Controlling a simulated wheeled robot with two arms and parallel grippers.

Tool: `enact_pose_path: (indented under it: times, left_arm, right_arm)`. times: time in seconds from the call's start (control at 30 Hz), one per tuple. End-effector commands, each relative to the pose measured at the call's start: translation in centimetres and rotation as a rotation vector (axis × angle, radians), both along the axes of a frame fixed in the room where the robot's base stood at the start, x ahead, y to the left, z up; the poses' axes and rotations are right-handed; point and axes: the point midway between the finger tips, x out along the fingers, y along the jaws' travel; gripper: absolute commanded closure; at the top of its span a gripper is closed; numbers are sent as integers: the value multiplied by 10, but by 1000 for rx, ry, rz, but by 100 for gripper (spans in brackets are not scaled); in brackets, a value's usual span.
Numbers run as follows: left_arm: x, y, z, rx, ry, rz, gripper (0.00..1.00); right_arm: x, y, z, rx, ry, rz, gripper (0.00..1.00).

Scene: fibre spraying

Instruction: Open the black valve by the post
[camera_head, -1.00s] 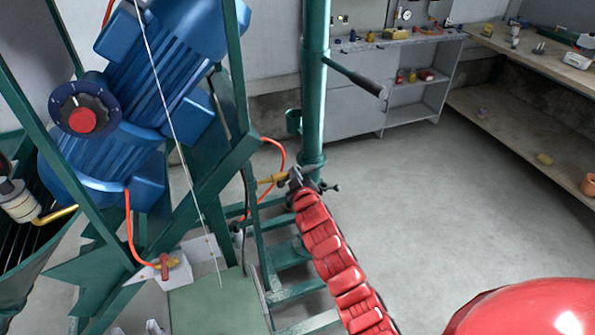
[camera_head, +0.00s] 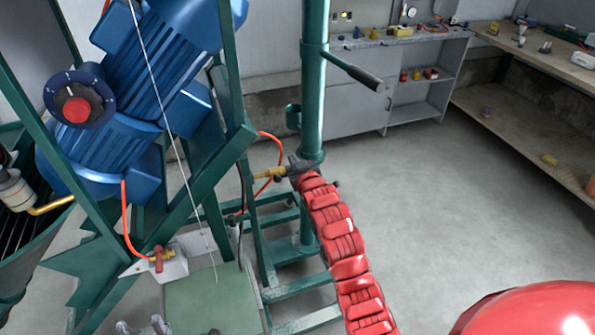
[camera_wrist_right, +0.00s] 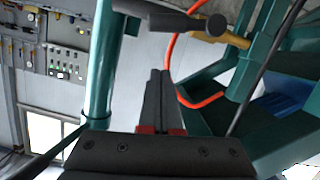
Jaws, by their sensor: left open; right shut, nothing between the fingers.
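The black valve handle (camera_wrist_right: 185,20) sits on a brass fitting (camera_wrist_right: 216,28) in the right wrist view. In the head view, the brass fitting (camera_head: 268,174) is just left of the green post (camera_head: 314,85), with a dark piece at its right end. My right gripper (camera_wrist_right: 160,76) is shut and empty, its tips pointing up just below the handle, with a small gap in the picture. Real depth between them is unclear. In the head view my red right arm partly hides this spot. My left gripper (camera_head: 142,327) is open at the bottom edge, mostly cut off.
An orange hose (camera_head: 277,150) runs from the brass fitting. Green frame bars and a blue motor (camera_head: 165,60) stand to the left. Another valve with a red handle (camera_head: 157,259) is at lower left. A lever (camera_head: 355,70) sticks out from the post.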

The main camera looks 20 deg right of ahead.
Motion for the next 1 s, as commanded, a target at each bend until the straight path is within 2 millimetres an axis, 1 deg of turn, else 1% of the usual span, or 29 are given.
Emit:
enact_pose_path:
  times: [0.03, 0.2, 0.5, 0.7, 1.0]
  left_arm:
    - [0, 0, -5, 0, 1, 0, 50]
    - [0, 0, -14, 0, 0, 0, 50]
    - [0, 0, -26, 0, 0, 0, 50]
    - [0, 0, -28, 0, 0, 0, 50]
    - [0, 0, -28, 0, 1, 0, 50]
  right_arm:
    - [-8, -1, -2, -1, 1, -1, 100]
    - [-37, 0, 4, -1, 1, -1, 100]
    - [-81, 1, 15, 0, 3, -2, 100]
    - [-95, 2, 21, -1, -1, -1, 100]
    - [-97, 2, 22, -1, 2, 0, 100]
